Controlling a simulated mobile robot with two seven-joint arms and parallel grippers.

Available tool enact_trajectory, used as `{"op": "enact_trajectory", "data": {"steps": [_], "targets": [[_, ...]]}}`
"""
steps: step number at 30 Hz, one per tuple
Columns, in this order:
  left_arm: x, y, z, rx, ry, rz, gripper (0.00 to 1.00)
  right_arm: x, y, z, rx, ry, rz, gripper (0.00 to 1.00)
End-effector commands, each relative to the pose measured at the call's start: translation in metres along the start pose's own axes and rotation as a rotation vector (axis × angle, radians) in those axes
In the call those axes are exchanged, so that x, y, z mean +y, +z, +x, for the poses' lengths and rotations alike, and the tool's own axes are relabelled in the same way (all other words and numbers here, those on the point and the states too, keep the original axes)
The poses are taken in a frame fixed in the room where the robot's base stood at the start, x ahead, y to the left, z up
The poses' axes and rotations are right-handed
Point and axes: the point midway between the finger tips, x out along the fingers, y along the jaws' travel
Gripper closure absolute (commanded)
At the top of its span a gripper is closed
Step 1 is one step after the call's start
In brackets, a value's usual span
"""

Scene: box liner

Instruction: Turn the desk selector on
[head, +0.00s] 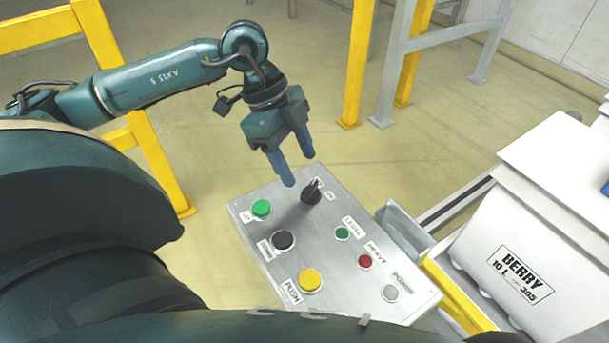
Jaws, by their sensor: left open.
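The desk (325,240) is a grey metal panel with several coloured buttons. The selector (311,193) is a black rotary knob near the panel's far edge, with small labels beside it. My left gripper (298,168) comes in from the left and points down at the panel. Its two blue fingers are apart with nothing between them, above and just behind the selector. The fingers look clear of the knob, though the exact gap is hard to judge. My right gripper is not in view.
Green (261,208), black (283,240), yellow (310,280) and red (365,262) buttons lie close to the selector. A white BERRY box (520,270) stands at right by a conveyor. Yellow and grey posts stand behind; the floor between is clear.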

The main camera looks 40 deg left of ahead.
Motion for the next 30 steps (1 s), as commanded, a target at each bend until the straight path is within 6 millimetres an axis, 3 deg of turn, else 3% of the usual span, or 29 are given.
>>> {"op": "enact_trajectory", "data": {"steps": [3,9,20,30], "targets": [[0.001,0.0,0.021,0.001,0.003,0.0,0.44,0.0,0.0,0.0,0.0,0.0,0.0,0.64],[0.0,0.0,0.041,0.0,0.0,-0.001,0.44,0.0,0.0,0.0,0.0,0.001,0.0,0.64],[0.0,0.0,0.045,0.0,-0.001,-0.001,0.44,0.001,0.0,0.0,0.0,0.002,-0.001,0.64],[0.0,0.0,0.044,0.0,-0.001,0.0,0.72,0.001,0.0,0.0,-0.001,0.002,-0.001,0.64]]}}
